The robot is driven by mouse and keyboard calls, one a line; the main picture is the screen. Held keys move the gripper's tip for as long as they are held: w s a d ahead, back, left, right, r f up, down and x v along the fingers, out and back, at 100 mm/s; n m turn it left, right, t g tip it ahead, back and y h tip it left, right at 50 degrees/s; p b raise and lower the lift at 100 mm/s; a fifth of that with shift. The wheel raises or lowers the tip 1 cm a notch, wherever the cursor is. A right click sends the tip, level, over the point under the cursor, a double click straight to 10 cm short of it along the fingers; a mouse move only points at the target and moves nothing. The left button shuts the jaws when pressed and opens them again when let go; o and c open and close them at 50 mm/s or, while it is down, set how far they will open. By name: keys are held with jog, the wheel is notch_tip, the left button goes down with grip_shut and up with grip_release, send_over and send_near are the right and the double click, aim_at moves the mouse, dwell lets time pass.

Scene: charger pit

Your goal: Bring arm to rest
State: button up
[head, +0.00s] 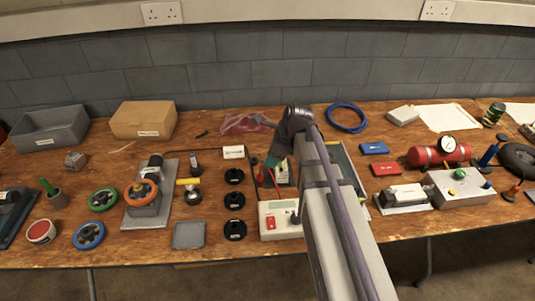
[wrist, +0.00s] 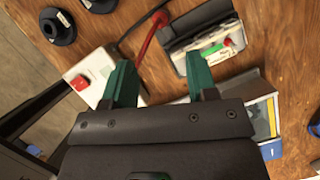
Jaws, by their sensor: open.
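My arm reaches out from the lower right of the head view over the bench, and its dark wrist (head: 292,122) hangs above the middle of the table. My gripper (wrist: 162,72) shows two green fingers spread apart with nothing between them. It is partly hidden by the arm in the head view (head: 272,163). A white box with a red switch (head: 281,228) stands near the front edge.
The wooden bench (head: 290,257) is crowded. Black discs (head: 234,200) lie left of the arm, with valve wheels (head: 103,199) farther left. A red cylinder (head: 440,155) and a grey control box (head: 458,189) stand right. A brick wall (head: 230,65) closes the back.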

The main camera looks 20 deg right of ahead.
dwell(0.4)
jog(key=s+a+r+n+g+h+p, duration=0.1)
jog(key=s+a+n+h+p, duration=0.1)
jog(key=s+n, duration=0.5)
jog(key=s+a+r+n+g+h+p, duration=0.1)
jog(key=s+n, duration=0.6)
jog(key=n, duration=1)
jog(key=shift+a+r+h+p, duration=0.4)
jog(key=shift+r+p, duration=0.3)
jog(key=shift+p, duration=0.05)
